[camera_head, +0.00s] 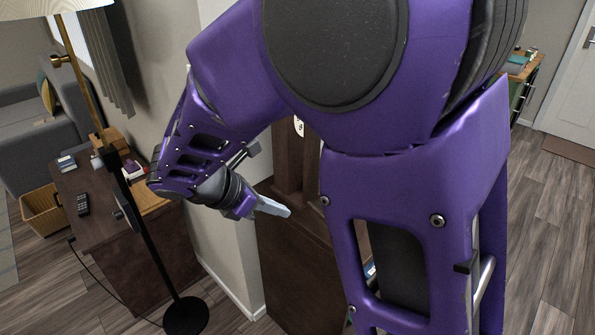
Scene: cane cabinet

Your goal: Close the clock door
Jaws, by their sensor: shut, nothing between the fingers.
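The clock (283,262) is a tall dark brown wooden case near the picture's middle, beside the wall. A small part of its white dial (299,127) shows above. My purple arm hides most of its right side and upper part. I cannot make out the clock door or how far it stands open. My gripper (284,211) is shut and empty, its tips pointing right. In the picture it overlaps the left edge of the clock case; I cannot tell whether it touches it.
A floor lamp with a black pole (140,222) and round base (186,316) stands left. Behind it is a brown side cabinet (90,213) with a remote (83,204) and small items. A wicker basket (42,212) sits far left. Open wooden floor (555,240) lies at right.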

